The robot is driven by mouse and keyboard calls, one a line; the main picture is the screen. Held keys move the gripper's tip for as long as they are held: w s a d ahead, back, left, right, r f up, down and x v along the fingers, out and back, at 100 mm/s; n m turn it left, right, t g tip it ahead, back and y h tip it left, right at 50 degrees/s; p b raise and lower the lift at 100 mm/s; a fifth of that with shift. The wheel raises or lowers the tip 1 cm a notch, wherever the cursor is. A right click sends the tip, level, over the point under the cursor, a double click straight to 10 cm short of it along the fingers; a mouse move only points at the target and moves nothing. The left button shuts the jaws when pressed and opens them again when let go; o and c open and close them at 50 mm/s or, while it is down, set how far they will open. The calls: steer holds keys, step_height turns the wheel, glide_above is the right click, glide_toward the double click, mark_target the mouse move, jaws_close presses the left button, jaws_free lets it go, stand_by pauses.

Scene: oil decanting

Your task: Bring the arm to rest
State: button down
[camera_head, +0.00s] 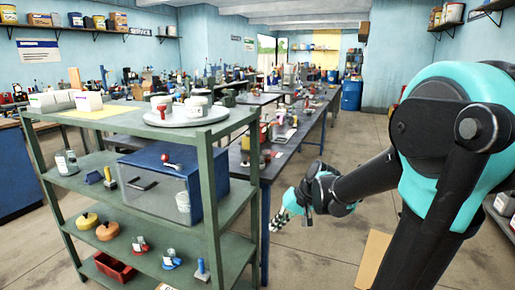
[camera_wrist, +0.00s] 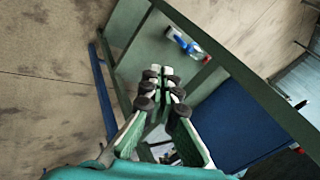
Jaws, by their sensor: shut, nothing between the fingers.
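My gripper (camera_head: 280,219) hangs in free air to the right of the green shelf rack (camera_head: 212,190), its fingers pointing down and left in the head view. In the wrist view my gripper (camera_wrist: 161,84) is shut, with its black-padded fingertips close together and nothing between them. My arm reaches in from the right of the head view, bent at the elbow. The rack's green frame and a blue box show beyond the fingers in the wrist view.
The rack holds a round grey tray (camera_head: 187,120) with white containers, a blue box (camera_head: 205,178), and several tools and jars. A long workbench (camera_head: 300,138) runs behind my gripper. Concrete floor (camera_head: 305,265) lies open below it. A brown flat piece (camera_head: 374,258) lies on the floor.

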steer(key=s+d+f+t+h, duration=0.1)
steer(key=s+d+f+h, duration=0.5)
steer(key=s+d+f, duration=0.3)
steer(key=s+d, duration=0.3)
steer(key=d, duration=0.1)
steer(key=shift+t, duration=0.3)
steer(key=shift+s+f, duration=0.1)
